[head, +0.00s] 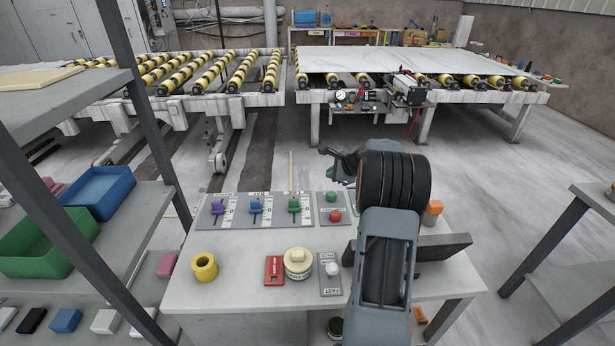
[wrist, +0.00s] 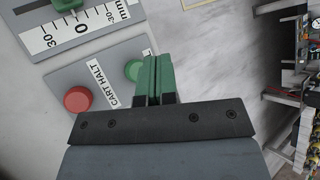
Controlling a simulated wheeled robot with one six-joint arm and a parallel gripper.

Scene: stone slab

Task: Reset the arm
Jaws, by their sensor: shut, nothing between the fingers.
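My arm rises from the right part of the table in the head view, with its black ribbed joint above the table top. My gripper (wrist: 155,80) has green fingertips that are pressed together and empty in the wrist view. In the head view the gripper (head: 327,152) sticks out left of the black joint, partly hidden by it. In the wrist view a CART HALT panel (wrist: 110,52) lies below the gripper, with a red button (wrist: 78,100) and a green button (wrist: 132,70) beside the fingers. I cannot tell whether the fingers touch the green button.
Three slider panels with purple, blue and green knobs (head: 255,210) stand on the table (head: 225,293). A yellow ring (head: 204,267), a red block (head: 274,269) and a cream round button (head: 298,263) are in front. Shelves with bins (head: 97,192) stand left; roller conveyors (head: 430,85) stand behind.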

